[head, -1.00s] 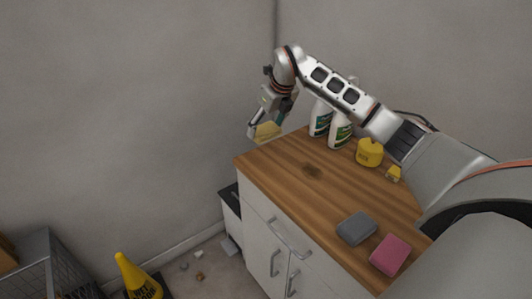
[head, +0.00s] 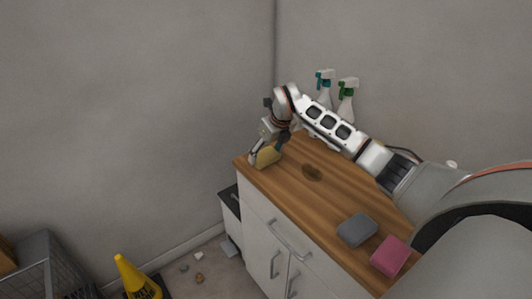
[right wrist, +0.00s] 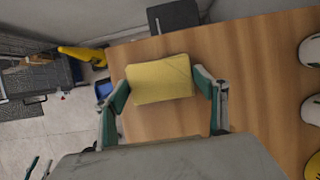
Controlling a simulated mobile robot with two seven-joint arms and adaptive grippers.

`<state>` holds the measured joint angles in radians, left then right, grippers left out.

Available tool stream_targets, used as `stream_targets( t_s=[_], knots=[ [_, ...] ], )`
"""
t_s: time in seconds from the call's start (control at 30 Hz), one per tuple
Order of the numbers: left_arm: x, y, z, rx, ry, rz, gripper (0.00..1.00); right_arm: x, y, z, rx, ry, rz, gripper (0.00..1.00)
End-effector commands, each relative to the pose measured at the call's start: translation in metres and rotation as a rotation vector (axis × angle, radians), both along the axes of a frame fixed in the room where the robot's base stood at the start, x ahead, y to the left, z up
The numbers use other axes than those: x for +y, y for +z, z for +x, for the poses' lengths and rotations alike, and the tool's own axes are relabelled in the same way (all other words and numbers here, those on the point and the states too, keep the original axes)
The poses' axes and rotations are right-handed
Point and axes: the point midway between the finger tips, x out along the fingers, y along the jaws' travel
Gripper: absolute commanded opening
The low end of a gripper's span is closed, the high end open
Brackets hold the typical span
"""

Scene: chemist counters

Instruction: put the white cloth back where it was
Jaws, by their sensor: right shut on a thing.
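My right gripper (head: 264,151) is at the far left corner of the wooden counter top (head: 285,180), fingers pointing down. It is shut on a yellow, flat block-like cloth or sponge (head: 267,156). In the right wrist view the yellow thing (right wrist: 160,80) sits between the two green-padded fingertips (right wrist: 162,92), over the wood near the counter's edge. Whether it touches the wood is hard to tell. I see no cloth that is clearly white. My left gripper is not in view.
Two spray bottles (head: 346,103) stand at the back, partly behind my right arm. A grey sponge (head: 357,229) and a pink sponge (head: 391,256) lie near the front edge. A yellow cone (head: 135,278) stands on the floor.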

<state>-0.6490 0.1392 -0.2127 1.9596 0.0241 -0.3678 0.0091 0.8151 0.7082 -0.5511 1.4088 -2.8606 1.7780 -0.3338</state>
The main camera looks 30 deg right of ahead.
Motion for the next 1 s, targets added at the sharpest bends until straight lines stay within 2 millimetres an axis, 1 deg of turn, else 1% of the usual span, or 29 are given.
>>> stream_targets(
  t_s=[0.1,0.13,0.17,0.2,0.5,0.63,0.77,1.0],
  knots=[
    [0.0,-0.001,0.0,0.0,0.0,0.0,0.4,0.0,-0.003,0.0,0.001,0.0,0.0,0.51],
    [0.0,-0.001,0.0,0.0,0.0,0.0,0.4,0.0,-0.002,0.0,0.001,0.0,0.0,0.79],
    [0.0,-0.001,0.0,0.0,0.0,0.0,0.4,0.0,-0.002,0.0,0.001,0.0,0.0,0.87],
    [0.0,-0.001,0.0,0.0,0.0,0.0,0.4,0.0,-0.002,0.0,0.001,0.0,0.0,0.88],
    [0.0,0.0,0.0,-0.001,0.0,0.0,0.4,0.0,-0.002,0.0,0.0,0.0,0.0,0.88],
    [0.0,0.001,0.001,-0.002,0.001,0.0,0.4,-0.001,0.006,-0.001,-0.002,0.0,-0.002,0.88],
    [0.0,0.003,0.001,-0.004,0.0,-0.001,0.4,-0.003,0.023,-0.009,-0.003,-0.001,-0.004,0.88],
    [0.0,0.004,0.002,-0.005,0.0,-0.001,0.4,-0.004,0.069,-0.028,-0.004,0.0,-0.004,0.88]
  ],
)
